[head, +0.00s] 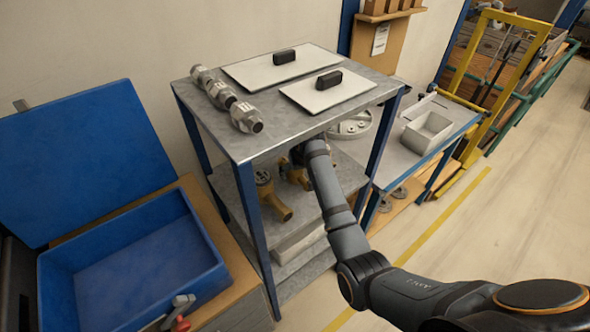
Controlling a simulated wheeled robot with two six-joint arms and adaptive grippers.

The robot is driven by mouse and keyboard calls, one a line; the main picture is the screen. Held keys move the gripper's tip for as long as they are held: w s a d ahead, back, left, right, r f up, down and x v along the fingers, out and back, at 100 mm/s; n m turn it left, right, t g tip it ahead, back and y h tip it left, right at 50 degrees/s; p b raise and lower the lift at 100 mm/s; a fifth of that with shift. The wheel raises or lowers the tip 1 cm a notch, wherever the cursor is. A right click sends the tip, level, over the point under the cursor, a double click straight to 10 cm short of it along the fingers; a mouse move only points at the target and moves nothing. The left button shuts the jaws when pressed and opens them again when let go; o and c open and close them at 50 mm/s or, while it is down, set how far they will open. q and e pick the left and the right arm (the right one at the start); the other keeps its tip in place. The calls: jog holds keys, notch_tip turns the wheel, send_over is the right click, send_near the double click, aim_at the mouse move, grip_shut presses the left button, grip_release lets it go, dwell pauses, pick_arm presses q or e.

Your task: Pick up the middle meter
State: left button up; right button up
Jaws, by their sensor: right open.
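Brass meters stand on the middle shelf (238,197) of a blue-legged metal rack. One brass meter (268,190) shows at the shelf's left front. Another brass meter (292,172), which looks like the middle one, is further right and partly hidden by my arm. My right gripper (302,155) reaches under the top shelf, close to this second meter. It is open, but its fingers are mostly hidden in shadow behind the top shelf's edge and my arm. I cannot tell whether it touches the meter. Any meter further right is hidden. My left gripper is not in view.
The rack's top shelf (262,102) overhangs the gripper and carries metal fittings (246,117) and two white plates (328,97) with black blocks. A front leg (382,135) stands right of my arm. An open, empty blue case (135,255) is at left. A side table holds a grey bin (428,130).

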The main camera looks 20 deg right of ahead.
jog(key=shift+w+r, duration=0.15)
jog(key=shift+w, duration=1.05)
jog(key=p+x, duration=0.1)
jog(key=x, duration=0.4)
jog(key=shift+s, duration=0.1)
jog(key=shift+c, duration=0.5)
jog(key=c, duration=1.7)
